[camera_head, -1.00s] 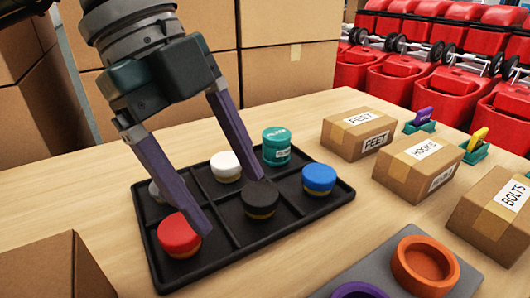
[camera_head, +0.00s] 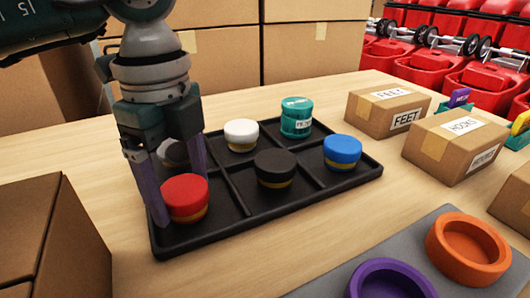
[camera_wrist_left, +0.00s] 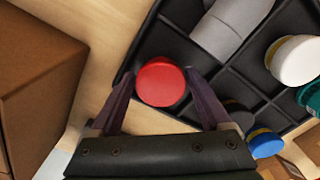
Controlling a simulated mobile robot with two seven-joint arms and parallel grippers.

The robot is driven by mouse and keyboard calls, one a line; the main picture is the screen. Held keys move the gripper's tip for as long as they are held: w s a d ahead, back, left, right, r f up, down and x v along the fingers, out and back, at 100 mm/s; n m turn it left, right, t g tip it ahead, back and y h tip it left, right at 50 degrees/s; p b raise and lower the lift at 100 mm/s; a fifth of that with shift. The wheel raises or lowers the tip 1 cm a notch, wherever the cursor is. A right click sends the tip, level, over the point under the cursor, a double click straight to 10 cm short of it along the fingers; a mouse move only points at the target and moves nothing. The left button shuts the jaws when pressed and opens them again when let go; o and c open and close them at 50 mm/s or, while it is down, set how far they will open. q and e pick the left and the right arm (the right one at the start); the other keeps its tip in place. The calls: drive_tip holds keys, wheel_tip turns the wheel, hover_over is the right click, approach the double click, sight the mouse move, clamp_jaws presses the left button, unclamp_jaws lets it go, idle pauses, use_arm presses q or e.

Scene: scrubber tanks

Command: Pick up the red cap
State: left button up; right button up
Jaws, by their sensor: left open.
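The red cap (camera_head: 185,196), with a yellow lower band, sits in the near-left compartment of the black tray (camera_head: 240,229). My left gripper (camera_head: 181,202) points down over that compartment, open. One purple finger is at the cap's left and the other is behind its right side, partly hidden by the cap. In the left wrist view, the red cap (camera_wrist_left: 161,83) lies between the two open fingertips (camera_wrist_left: 158,76), with a small gap visible to the right finger. My right gripper is not in view.
The tray also holds a grey item (camera_head: 172,152) partly hidden behind my gripper, a white cap (camera_head: 241,133), a teal jar (camera_head: 297,118), a black cap (camera_head: 275,166) and a blue cap (camera_head: 342,150). A cardboard box (camera_head: 50,240) stands left of the tray.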

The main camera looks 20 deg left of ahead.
use_arm(q)
drive_tip(key=shift+f, duration=0.15)
drive_tip(key=shift+c, duration=0.2)
drive_tip(key=c, duration=0.9)
drive_tip(key=shift+c, duration=0.2)
